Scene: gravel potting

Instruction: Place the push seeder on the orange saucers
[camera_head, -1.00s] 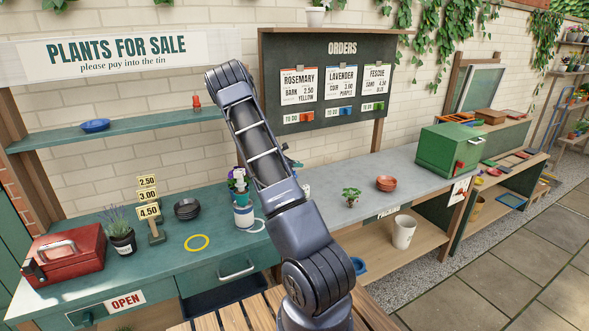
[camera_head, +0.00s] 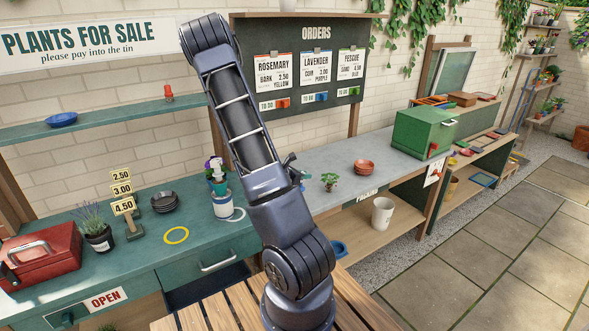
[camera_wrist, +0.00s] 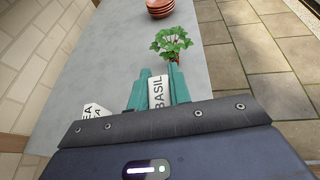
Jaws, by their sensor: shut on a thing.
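The orange saucers (camera_head: 364,167) sit in a stack on the grey bench top. The stack also shows at the top of the wrist view (camera_wrist: 160,8), beyond my gripper. My gripper (camera_wrist: 158,72) has teal fingers and is shut on a white tag (camera_wrist: 157,92) that reads BASIL. It is over the grey bench, short of the saucers. In the head view my arm mostly hides it. A small red object (camera_head: 168,93) with a narrow top stands on the teal shelf; it may be the push seeder, but I cannot tell for sure.
A small green plant (camera_wrist: 172,42) stands between my gripper and the saucers. Another white lettered label (camera_wrist: 97,111) shows left of my gripper. A green box (camera_head: 424,133) stands farther right. A white pot (camera_head: 382,213) is on the lower shelf.

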